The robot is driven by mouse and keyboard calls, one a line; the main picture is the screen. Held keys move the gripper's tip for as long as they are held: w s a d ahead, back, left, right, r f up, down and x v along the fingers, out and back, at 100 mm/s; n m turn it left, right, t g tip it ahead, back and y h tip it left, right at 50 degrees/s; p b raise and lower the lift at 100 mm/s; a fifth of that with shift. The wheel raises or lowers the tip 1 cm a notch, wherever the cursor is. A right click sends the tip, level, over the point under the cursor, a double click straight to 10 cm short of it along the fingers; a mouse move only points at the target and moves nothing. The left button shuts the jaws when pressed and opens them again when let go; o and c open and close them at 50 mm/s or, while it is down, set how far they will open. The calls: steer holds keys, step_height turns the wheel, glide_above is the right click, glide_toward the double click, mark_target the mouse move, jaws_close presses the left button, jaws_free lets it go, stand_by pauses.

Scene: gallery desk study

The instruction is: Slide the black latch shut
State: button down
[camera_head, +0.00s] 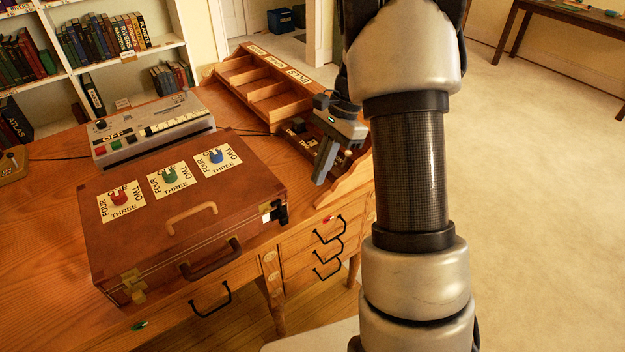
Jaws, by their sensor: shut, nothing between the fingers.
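A closed brown case (150,235) lies on the wooden desk. The black latch (281,214) is at the right end of its front edge, beside a small white patch. It is too small to tell its exact position. A brass latch (134,286) is at the left end of the case front. My gripper (321,180) is shut and empty. It points downward, up and to the right of the black latch in the picture, apart from it. My arm comes in from the right and hides part of the desk's right end.
The case lid carries red (119,198), green (169,175) and blue (215,156) knobs and a tan handle (191,217). A grey device (150,128) stands behind it. A wooden compartment tray (270,85) is behind my gripper. Drawers with black handles (329,230) are below.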

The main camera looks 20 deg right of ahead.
mark_target(284, 216)
steer(key=shift+s+a+f+b, duration=0.35)
steer(key=shift+a+f, duration=0.75)
steer(key=shift+f, duration=0.15)
steer(key=shift+s+a+f+b, duration=0.3)
steer(key=shift+s+a+f, duration=0.1)
steer(key=shift+a+f, duration=0.8)
steer(key=shift+s+a+f+b, duration=0.35)
steer(key=shift+a+f, duration=0.7)
steer(key=shift+f, duration=0.25)
steer(key=shift+s+a+p, duration=0.25)
steer(key=shift+a, duration=0.45)
steer(key=shift+s+a+p, duration=0.2)
steer(key=shift+a+p, duration=0.05)
steer(key=shift+a, duration=0.45)
